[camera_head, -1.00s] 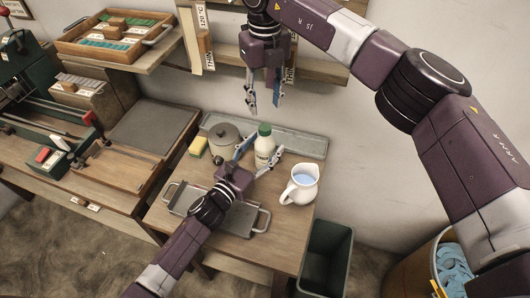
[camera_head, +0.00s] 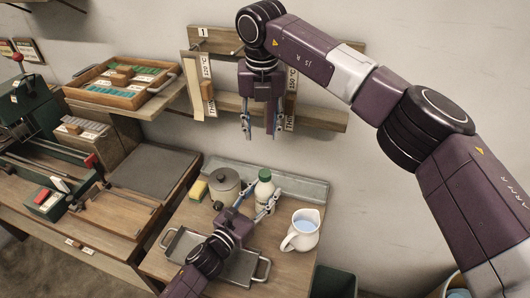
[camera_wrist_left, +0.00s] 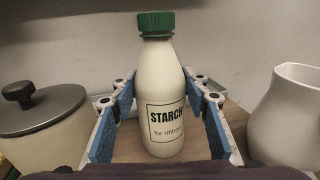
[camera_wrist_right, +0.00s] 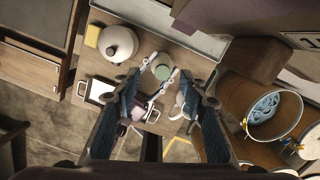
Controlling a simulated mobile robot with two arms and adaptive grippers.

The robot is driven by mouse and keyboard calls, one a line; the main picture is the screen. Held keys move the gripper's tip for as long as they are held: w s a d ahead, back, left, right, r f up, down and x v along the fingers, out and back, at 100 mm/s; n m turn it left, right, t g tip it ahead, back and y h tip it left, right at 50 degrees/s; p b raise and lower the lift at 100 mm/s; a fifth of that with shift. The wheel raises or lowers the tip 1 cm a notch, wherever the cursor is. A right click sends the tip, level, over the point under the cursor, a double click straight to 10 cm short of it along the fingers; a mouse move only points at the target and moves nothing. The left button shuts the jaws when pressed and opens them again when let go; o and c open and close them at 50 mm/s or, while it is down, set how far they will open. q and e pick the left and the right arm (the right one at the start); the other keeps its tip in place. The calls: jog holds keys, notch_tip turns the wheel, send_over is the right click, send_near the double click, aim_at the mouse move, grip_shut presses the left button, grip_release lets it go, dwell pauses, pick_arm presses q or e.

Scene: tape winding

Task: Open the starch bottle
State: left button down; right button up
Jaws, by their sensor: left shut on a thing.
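The white starch bottle (camera_head: 264,193) stands upright on the small table, with its green cap (camera_head: 264,175) on. In the left wrist view the bottle (camera_wrist_left: 163,95) faces me with its "STARCH for ribbon" label, and the green cap (camera_wrist_left: 156,23) is clear of the fingers. My left gripper (camera_head: 258,208) is shut on the bottle's body, with blue finger pads on both sides. My right gripper (camera_head: 261,131) is open and empty, above and behind the bottle. In the right wrist view the green cap (camera_wrist_right: 162,73) shows beyond its open fingers (camera_wrist_right: 155,95).
A white jug of blue liquid (camera_head: 304,232) stands close right of the bottle. A metal tray (camera_head: 180,247) lies in front. A wooden wall rack (camera_head: 318,112) is behind my right gripper.

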notch_tip(320, 180, up, 4)
jog(key=w+m+t, duration=0.1)
jog(key=m, duration=0.4)
jog(key=m+g, duration=0.2)
jog(key=m, duration=1.5)
send_over(265, 173)
notch_tip(265, 173, down, 8)
jog(key=shift+w, duration=0.1)
jog(key=shift+f, duration=0.65)
notch_tip(265, 173, down, 7)
